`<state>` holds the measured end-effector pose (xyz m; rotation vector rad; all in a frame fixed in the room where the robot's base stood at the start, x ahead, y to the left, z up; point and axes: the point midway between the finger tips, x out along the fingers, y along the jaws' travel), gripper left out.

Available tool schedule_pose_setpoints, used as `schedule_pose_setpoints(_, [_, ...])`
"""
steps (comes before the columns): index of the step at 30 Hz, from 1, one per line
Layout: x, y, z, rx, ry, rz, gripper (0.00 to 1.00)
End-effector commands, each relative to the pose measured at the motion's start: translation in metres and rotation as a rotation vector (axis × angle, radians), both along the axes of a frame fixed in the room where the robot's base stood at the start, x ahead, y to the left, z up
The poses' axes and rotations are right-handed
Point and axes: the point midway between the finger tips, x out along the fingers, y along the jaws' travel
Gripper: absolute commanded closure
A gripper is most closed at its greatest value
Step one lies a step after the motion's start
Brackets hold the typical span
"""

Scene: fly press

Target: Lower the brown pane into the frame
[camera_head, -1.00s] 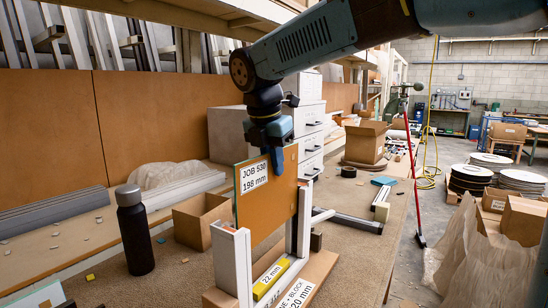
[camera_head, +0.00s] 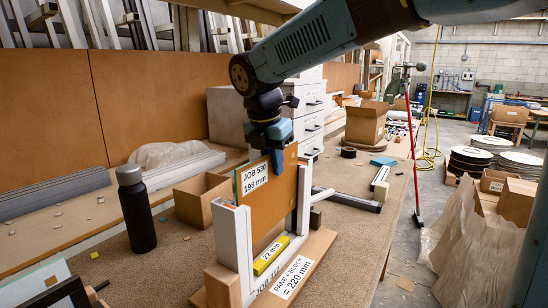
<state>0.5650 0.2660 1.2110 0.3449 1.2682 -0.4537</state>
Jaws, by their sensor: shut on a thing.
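The brown pane (camera_head: 264,211) stands upright with a white label reading JOB 530, 198 mm. My gripper (camera_head: 278,163) is shut on its top edge from above. The frame has a white left upright (camera_head: 236,250) and a white right upright (camera_head: 303,198). The pane is between these uprights, with its labelled top part above the left one. A yellow block (camera_head: 270,256) marked 22 mm lies at the foot of the frame, below the pane's lower edge. I cannot tell whether pane and block touch. The left upright hides part of the pane's left edge.
The wooden base (camera_head: 318,244) carries a label reading PANE + BLOCK = 220 mm. A dark bottle (camera_head: 136,208) and an open cardboard box (camera_head: 190,204) stand to the left. Grey drawers (camera_head: 309,130) stand behind. The bench right of the base is mostly clear.

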Motion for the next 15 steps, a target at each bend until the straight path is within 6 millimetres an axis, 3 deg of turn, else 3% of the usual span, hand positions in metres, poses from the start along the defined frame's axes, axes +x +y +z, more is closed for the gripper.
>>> schedule_pose_setpoints(15, [0.000,0.000,-0.026,0.000,-0.001,-0.001,1.00])
